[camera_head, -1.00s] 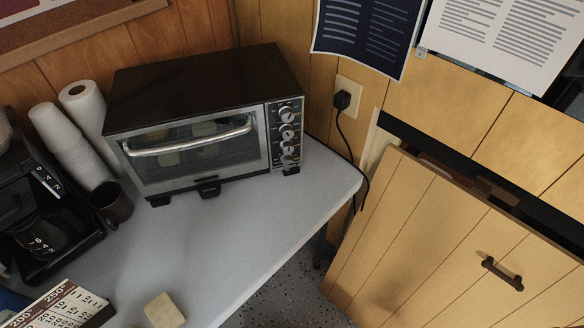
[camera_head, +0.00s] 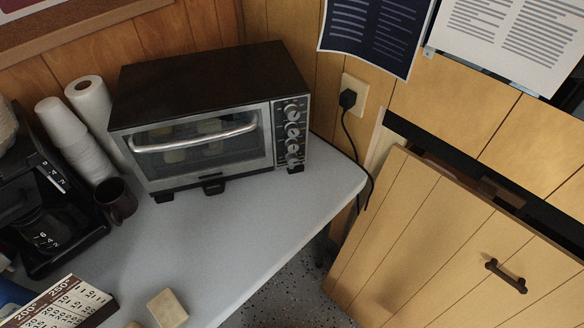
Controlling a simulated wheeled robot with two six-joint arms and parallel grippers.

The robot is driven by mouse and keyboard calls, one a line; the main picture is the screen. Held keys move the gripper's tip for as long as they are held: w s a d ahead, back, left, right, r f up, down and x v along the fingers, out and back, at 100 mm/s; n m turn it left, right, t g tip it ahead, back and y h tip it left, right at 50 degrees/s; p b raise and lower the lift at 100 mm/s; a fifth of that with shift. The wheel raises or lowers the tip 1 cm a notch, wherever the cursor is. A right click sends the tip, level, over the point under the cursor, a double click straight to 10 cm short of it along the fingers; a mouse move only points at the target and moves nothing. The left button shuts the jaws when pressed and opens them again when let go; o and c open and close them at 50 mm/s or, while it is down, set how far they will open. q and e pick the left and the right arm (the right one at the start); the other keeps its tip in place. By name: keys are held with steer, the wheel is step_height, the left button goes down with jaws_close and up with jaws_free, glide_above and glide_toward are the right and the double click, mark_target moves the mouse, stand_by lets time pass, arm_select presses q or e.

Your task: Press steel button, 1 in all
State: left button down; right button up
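I cannot make out a steel button for certain in the head view. The toaster oven (camera_head: 205,120) stands on the grey table, with a silver front, a dark top and a shut glass door. Its control panel (camera_head: 291,134) on the right side of the front has a column of several round metal-rimmed knobs; whether a button is among them is too small to tell. Neither of my grippers is in the view.
A coffee maker (camera_head: 40,200), stacked white cups (camera_head: 75,140), a paper roll (camera_head: 100,115) and a dark mug (camera_head: 116,200) crowd the table's left. A beige block (camera_head: 167,308) and number board (camera_head: 68,304) lie in front. The table (camera_head: 235,235) is clear before the oven.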

steer(key=shift+d, duration=0.45)
steer(key=shift+a, duration=0.15)
steer(key=shift+a, duration=0.6)
steer(key=shift+d, duration=0.15)
